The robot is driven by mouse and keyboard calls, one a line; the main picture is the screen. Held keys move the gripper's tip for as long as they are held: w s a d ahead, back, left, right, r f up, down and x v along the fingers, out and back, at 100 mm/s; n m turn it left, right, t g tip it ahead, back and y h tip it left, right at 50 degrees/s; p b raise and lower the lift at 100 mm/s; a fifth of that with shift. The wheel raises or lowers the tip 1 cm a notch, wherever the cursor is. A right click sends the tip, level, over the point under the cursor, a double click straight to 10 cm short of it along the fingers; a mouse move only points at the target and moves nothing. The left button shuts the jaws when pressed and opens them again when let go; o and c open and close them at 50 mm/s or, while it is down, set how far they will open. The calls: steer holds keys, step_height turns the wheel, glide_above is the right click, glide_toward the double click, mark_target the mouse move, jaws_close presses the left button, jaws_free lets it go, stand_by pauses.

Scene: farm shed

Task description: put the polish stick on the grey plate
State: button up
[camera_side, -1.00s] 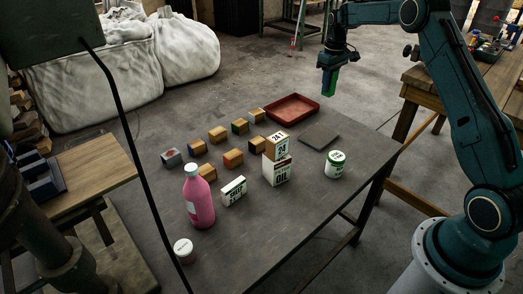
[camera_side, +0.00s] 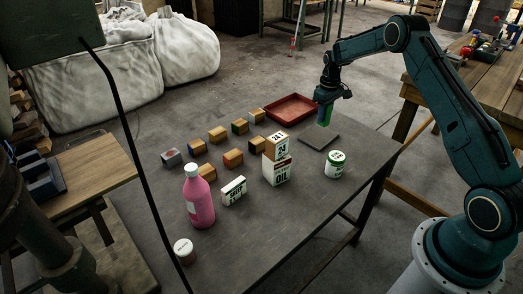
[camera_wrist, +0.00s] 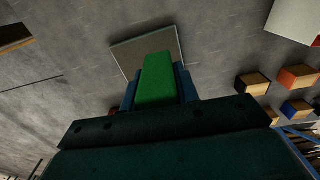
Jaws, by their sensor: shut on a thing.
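My gripper (camera_side: 325,100) is shut on the polish stick, a green block (camera_side: 324,116) held upright with its lower end sticking out below the fingers. The grey plate (camera_side: 316,139) is a flat dark square lying on the table near its far right edge. The stick is over the back part of the plate in the side view; I cannot tell whether it touches it. In the wrist view the green stick (camera_wrist: 157,78) between my fingers (camera_wrist: 158,92) overlaps the plate (camera_wrist: 128,50) and hides its lower middle.
A red tray (camera_side: 272,108) lies just left of the plate. A white jar with a green lid (camera_side: 334,168) and an oil box (camera_side: 276,171) with a block on top stand in front. Several wooden blocks, a pink bottle (camera_side: 199,205) and a soap box (camera_side: 233,191) stand farther left.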

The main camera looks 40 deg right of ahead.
steer(key=shift+f, duration=1.7)
steer(key=shift+f, duration=2.15)
steer(key=shift+f, duration=0.15)
steer(key=o, duration=1)
steer(key=shift+o, duration=0.2)
step_height(320, 180, up, 12)
steer(key=shift+r, duration=0.2)
